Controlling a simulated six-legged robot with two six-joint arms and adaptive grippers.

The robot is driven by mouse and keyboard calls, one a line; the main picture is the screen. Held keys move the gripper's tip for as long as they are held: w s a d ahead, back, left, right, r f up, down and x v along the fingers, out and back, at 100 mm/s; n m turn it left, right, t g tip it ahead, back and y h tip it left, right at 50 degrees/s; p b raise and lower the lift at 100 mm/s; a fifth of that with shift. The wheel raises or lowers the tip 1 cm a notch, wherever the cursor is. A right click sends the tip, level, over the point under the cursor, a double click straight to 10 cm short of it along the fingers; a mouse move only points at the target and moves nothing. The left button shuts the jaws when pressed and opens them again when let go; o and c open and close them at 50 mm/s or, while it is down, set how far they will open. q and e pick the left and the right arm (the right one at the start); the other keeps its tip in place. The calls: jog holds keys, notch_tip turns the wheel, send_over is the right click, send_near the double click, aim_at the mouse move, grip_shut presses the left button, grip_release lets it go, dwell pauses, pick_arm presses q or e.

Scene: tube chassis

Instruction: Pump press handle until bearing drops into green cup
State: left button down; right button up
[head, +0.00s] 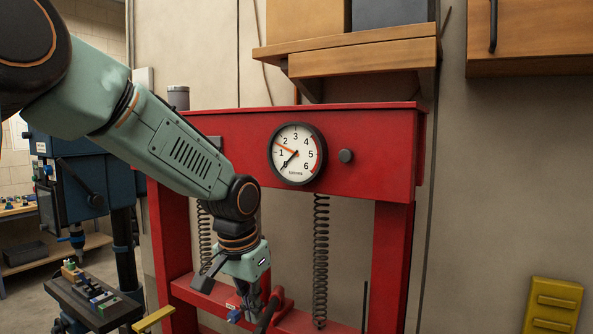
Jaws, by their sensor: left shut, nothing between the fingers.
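The red shop press (240,135) stands in the middle of the head view. Its round white gauge (297,153) has a black needle pointing low and left, near the bottom of the scale, and an orange needle between 1 and 2. My left gripper (252,308) points down in front of the press's lower red beam (305,322), shut and empty. A dark curved bar (268,313) shows beside its fingers; I cannot tell whether it is the press handle or whether they touch. The bearing and the green cup are not visible. My right gripper is not in view.
Coil springs (321,260) hang inside the press frame. A wooden shelf (350,55) is above it, and a cabinet (530,40) is at upper right. A blue machine (75,180) stands at left, with a dark block of small parts (95,300) below. A yellow panel (555,305) is at lower right.

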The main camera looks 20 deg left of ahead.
pick_arm(q)
jog(key=shift+w, duration=0.15)
notch_tip(320, 180, up, 5)
dwell(0.8)
jog(key=shift+f, duration=0.1)
dwell(0.4)
